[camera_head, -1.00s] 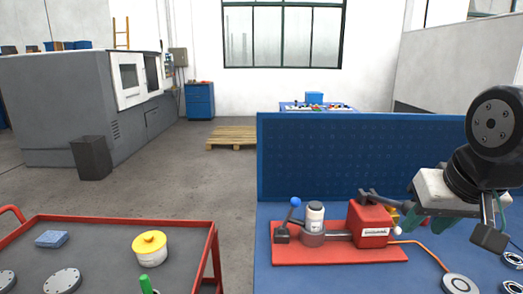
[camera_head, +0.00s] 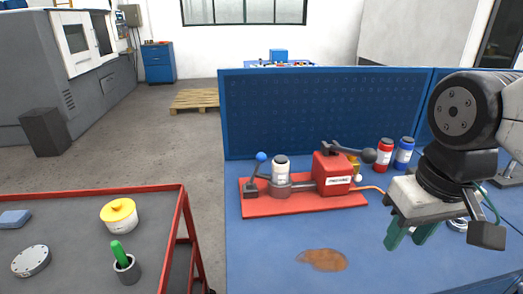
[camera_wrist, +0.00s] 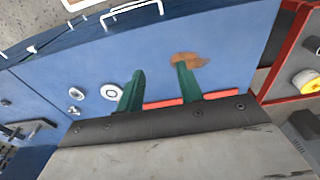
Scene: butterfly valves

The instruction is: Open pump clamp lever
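The red pump unit (camera_head: 331,170) sits on a red base plate (camera_head: 262,208) on the blue bench. At the plate's left end a small dark clamp has a lever with a blue ball knob (camera_head: 261,157). The lever stands up, leaning slightly right. A white-topped cylinder (camera_head: 281,170) stands beside it. A dark handle with a round knob (camera_head: 369,155) tops the red block. My gripper (camera_head: 410,238) is right of and nearer than the pump, empty, its green fingers pointing down.
A brown stain (camera_head: 322,260) marks the bench front. A red bottle (camera_head: 384,155) and a blue bottle (camera_head: 404,153) stand behind the pump before the blue back panel (camera_head: 300,115).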

